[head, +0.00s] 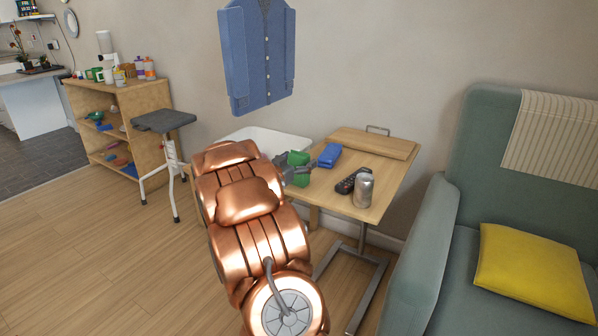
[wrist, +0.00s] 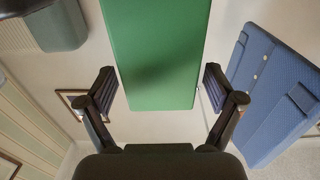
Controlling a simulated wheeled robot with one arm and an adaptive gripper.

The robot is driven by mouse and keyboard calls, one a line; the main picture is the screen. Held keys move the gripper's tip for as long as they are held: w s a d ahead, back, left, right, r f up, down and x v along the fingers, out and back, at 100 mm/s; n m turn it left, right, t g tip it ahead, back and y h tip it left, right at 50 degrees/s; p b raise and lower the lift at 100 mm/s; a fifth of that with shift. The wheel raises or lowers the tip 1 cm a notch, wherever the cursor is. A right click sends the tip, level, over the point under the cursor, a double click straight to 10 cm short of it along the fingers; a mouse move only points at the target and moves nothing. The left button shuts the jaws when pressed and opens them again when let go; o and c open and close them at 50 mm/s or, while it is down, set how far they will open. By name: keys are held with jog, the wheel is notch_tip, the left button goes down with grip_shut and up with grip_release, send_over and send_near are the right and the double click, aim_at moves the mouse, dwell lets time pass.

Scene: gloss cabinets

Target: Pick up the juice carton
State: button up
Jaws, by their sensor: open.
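The green juice carton (head: 298,158) is at the left part of the small side table, partly hidden by my gripper. In the wrist view the carton (wrist: 155,50) is a plain green block, with its near end reaching between the fingertips. My gripper (wrist: 158,88) is open, with one finger on either side of the carton and a visible gap at each side. In the head view my gripper (head: 297,175) is right at the carton, and my arm hides part of the table. I cannot tell how deep the carton sits between the fingers.
The side table (head: 390,165) also holds a blue object (head: 330,155), a dark remote (head: 350,181) and a silver can (head: 363,190). A white bin (head: 270,140) is behind my arm. A green armchair (head: 425,260) stands close on the right; a stool (head: 163,121) is left.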

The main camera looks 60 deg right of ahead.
aim_at(299, 154)
jog(key=shift+d, duration=0.1)
jog(key=c, duration=0.9)
jog(key=shift+c, duration=0.2)
jog(key=shift+r+p, duration=0.6)
jog(key=shift+r, duration=1.25)
jog(key=s+a+r+p, duration=0.1)
jog(key=s+a, duration=0.8)
jog(key=a, duration=0.4)
jog(key=shift+r, duration=0.15)
